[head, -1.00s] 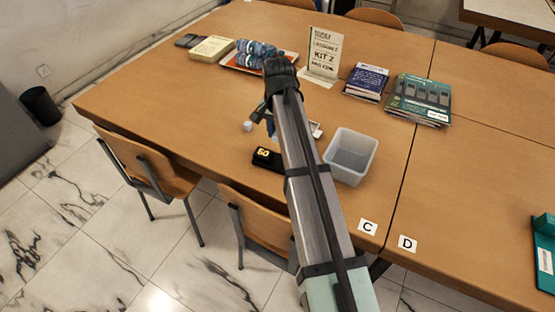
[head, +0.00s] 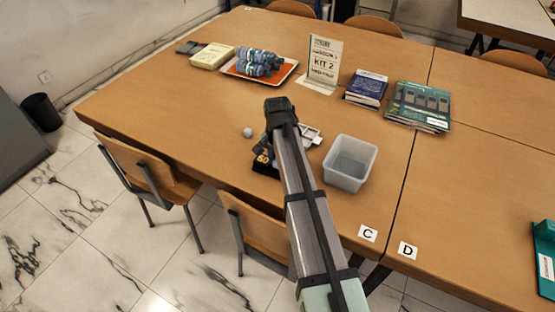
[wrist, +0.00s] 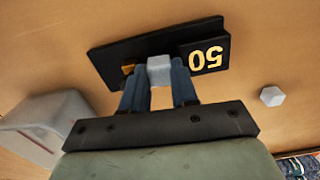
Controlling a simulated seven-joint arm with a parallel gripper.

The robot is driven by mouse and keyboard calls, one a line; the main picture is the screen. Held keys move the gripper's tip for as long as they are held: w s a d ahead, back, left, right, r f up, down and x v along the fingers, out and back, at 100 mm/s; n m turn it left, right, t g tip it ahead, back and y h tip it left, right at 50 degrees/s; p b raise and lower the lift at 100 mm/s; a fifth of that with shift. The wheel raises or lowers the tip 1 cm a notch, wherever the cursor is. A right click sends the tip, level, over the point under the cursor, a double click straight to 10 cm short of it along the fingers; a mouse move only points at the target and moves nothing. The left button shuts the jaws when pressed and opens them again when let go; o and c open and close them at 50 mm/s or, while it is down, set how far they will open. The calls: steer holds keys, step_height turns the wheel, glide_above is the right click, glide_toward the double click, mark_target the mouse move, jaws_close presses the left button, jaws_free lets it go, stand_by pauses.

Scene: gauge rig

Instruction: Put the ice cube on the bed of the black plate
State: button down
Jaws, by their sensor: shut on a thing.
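The black plate (wrist: 110,62) with a gold "50" lies on the table. In the head view the black plate (head: 262,168) is partly hidden behind my arm. My gripper (wrist: 157,76) has its blue fingers shut on a pale ice cube (wrist: 159,68). The held cube appears over the plate's middle, just beside the "50". I cannot tell whether it touches the plate. A small gold part (wrist: 128,69) shows beside the left finger.
A clear bin (head: 350,163) stands right of my arm, with a white object (head: 311,138) partly hidden beside it.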

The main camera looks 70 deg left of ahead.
steer(key=shift+d+f, duration=0.3)
steer(key=shift+f, duration=0.6)
steer(key=c, duration=1.1)
jaws_free()
steer(key=shift+c, duration=0.2)
step_height(320, 180, up, 13)
steer(key=shift+a+r, duration=0.15)
steer(key=shift+a, duration=0.15)
